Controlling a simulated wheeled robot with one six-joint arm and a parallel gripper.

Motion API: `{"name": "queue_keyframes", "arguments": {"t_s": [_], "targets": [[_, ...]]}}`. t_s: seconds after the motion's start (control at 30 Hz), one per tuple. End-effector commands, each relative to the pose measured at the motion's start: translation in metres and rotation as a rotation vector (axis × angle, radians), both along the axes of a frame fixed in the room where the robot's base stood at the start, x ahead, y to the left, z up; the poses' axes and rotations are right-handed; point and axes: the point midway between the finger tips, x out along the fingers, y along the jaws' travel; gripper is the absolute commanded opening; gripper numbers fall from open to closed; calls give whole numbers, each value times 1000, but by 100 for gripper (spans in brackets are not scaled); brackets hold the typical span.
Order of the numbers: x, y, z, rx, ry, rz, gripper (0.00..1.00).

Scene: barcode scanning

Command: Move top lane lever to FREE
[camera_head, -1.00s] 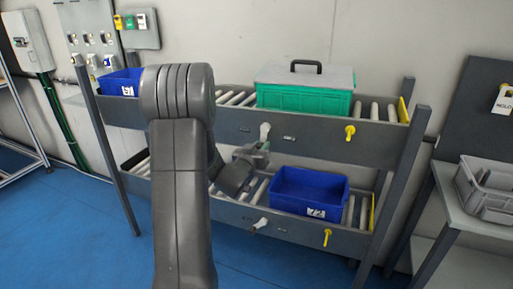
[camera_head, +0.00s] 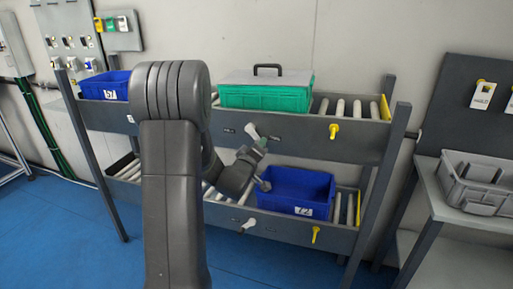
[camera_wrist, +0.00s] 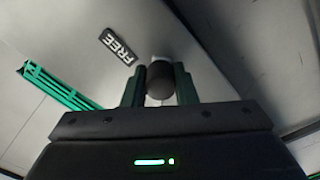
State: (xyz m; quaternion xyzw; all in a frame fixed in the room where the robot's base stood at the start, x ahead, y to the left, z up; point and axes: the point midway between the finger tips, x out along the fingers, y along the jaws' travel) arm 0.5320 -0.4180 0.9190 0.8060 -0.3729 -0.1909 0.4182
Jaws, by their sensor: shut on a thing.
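The top lane lever (camera_head: 252,132) is a pale handle on the front rail of the upper lane, leaning with its top to the left. It sits between two small label plates, too small to read in the head view. My gripper (camera_head: 263,144) is at the lever's lower end. In the wrist view, my gripper (camera_wrist: 160,88) has its green-edged fingers shut on the lever's dark round end (camera_wrist: 160,76). The FREE label (camera_wrist: 118,46) shows to the upper left of that end. The rest of the lever is mostly hidden in the wrist view.
A green box with a grey lid (camera_head: 267,95) and a blue bin (camera_head: 106,87) stand on the upper lane. Another blue bin (camera_head: 295,190) is on the lower lane, close below my gripper. Yellow levers (camera_head: 334,131) are at the right. A lower lane lever (camera_head: 249,225) projects from the bottom rail.

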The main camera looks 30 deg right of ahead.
Motion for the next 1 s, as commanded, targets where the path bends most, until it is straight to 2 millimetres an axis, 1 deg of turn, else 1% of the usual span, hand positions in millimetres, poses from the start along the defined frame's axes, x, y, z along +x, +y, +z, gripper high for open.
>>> {"name": "queue_keyframes", "arguments": {"t_s": [0.2, 0.67, 0.7, 0.8, 1.0], "targets": [[0, 1, -1, -34, 53, 7, 0], [-2, 0, -1, -43, 64, 6, 0], [-2, 0, -1, -43, 64, 6, 29], [-2, 0, -1, -43, 62, 5, 45], [-2, -1, 0, -43, 58, 2, 45]]}}
